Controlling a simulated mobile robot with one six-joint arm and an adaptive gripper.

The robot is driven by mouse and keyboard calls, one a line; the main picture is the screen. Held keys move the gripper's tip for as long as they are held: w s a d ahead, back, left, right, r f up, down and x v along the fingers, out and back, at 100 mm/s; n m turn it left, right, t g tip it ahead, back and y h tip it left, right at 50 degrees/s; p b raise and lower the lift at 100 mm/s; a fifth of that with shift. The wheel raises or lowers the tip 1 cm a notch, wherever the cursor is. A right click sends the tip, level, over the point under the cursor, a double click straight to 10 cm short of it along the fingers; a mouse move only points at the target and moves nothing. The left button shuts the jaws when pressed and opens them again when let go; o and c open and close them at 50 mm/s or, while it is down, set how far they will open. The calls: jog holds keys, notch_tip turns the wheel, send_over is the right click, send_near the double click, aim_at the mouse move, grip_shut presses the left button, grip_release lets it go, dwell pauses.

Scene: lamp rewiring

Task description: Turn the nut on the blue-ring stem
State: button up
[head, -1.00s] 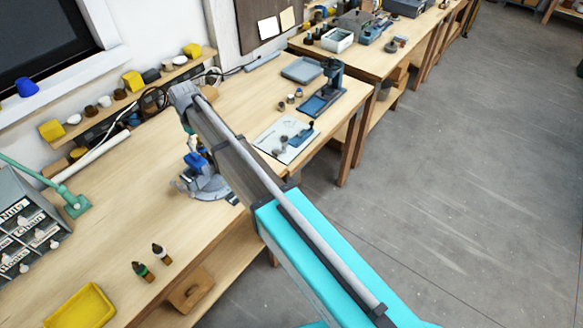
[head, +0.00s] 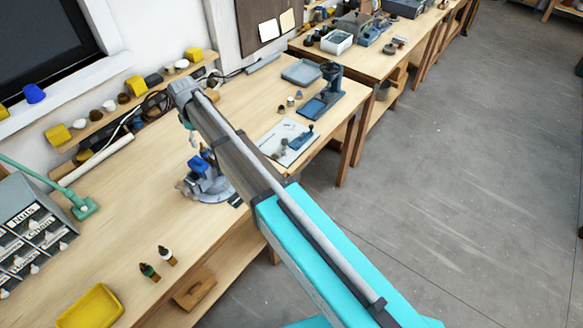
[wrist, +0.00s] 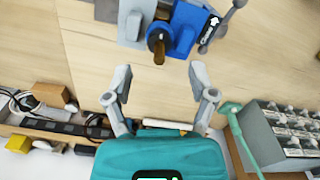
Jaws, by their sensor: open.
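In the wrist view a stem (wrist: 158,55) with a brownish end and a dark blue ring around it points out of a blue and grey fixture (wrist: 190,28). I cannot make out the nut clearly. My gripper (wrist: 160,84) is open and empty. Its two fingers are apart, below the stem's end in the picture, with bare bench between them. In the head view the fixture, with its blue block (head: 200,166), stands on a round grey base on the bench, partly hidden by my arm.
The wooden bench (head: 120,215) is clear left of the fixture. A white sheet (head: 285,140) lies behind my arm. A shelf of small parts runs along the wall.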

jog(key=shift+r+p, duration=4.3)
jog(key=shift+r, duration=0.3)
jog(key=s+d+f+m+b, duration=0.3)
jog(key=d+f+b, duration=0.7)
jog(key=d, duration=0.5)
jog(key=s+d+f+m+b, duration=0.4)
jog(key=d+f+b, duration=0.6)
jog(key=d, duration=0.5)
jog(key=shift+f+m+b, duration=0.35)
jog(key=shift+m, duration=0.35)
jog(key=s+d+f+m+b, duration=0.1)
jog(key=s+d+m+b, duration=0.1)
jog(key=s+d, duration=0.3)
jog(key=s+d+f+m+b, duration=0.1)
jog(key=s+d+f+m, duration=0.1)
jog(key=s+d, duration=0.3)
jog(key=d+m, duration=0.1)
jog(key=d, duration=0.2)
jog(key=shift+d+f+b, duration=0.3)
jog(key=shift+d+b, duration=0.05)
